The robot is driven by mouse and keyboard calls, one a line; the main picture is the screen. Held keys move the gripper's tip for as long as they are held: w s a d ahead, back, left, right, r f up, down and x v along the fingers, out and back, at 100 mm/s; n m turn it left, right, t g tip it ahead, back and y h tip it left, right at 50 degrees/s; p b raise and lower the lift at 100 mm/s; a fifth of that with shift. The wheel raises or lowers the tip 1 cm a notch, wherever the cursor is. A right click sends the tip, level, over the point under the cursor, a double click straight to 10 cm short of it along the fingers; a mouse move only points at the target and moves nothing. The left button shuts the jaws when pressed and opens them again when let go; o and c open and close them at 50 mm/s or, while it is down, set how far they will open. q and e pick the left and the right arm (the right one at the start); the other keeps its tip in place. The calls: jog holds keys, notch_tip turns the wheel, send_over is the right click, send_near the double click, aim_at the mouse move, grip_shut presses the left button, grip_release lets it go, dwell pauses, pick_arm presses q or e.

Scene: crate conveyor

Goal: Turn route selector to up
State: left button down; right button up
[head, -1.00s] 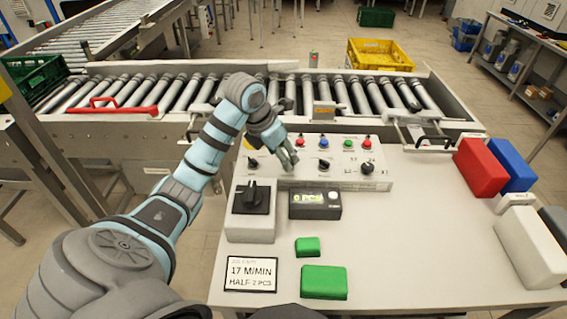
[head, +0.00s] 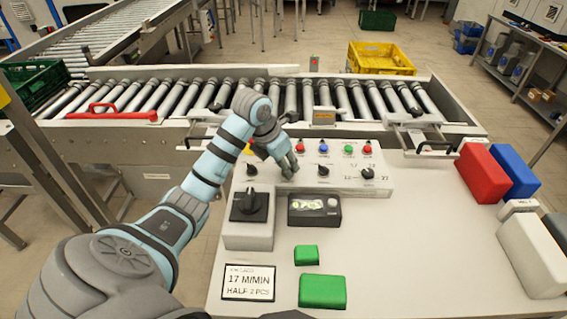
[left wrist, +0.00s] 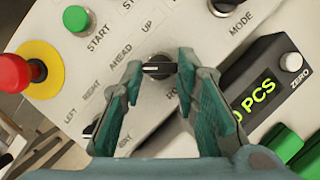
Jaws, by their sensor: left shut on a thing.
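The sloped white control panel (head: 345,177) stands on the table in the head view. My left gripper (head: 292,172) reaches down onto its middle-left part. In the left wrist view, my left gripper (left wrist: 158,82) is shut on a small round selector knob (left wrist: 157,62), with a finger on each side. The knob has a white pointer line lying sideways in that view. Labels UP, AHEAD, RIGHT and LEFT are printed to its upper left and left. The label below it is partly hidden by a finger. In the head view the gripper covers this knob. My right gripper is out of view.
A red mushroom button on yellow (left wrist: 20,72) and a green button (left wrist: 76,18) are near the left gripper. A black counter box (head: 314,210) and a box with a black rotary switch (head: 248,232) stand in front. Green blocks (head: 323,291) lie nearer.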

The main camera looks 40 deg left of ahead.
pick_arm(q)
jog(key=shift+m, duration=0.3)
jog(key=m, duration=0.2)
jog(key=m+h, duration=0.1)
jog(key=shift+w+a+m+g+h, duration=0.1)
jog(key=shift+a+m+g+h, duration=0.05)
jog(key=shift+m+g+h, duration=0.2)
jog(key=m+g+h, duration=0.1)
jog(key=m, duration=0.3)
jog(key=shift+w+a+f+m+b, duration=0.1)
jog(key=shift+m+b, duration=0.25)
jog(key=m+g, duration=0.1)
jog(key=m, duration=0.1)
jog(key=m+g+h, duration=0.1)
jog(key=m, duration=0.1)
jog(key=shift+w, duration=0.2)
jog(key=shift+w+a+f+m+g+b, duration=0.15)
jog(key=shift+m+g, duration=0.25)
jog(key=shift+m, duration=0.7)
jog(key=shift+w+d+r+m+g+b, duration=0.15)
jog(key=shift+m+g, duration=0.2)
jog(key=shift+m, duration=0.75)
jog(key=shift+s+a+f, duration=0.1)
jog(key=c, duration=1.2)
grip_release()
jog(key=shift+c, duration=0.2)
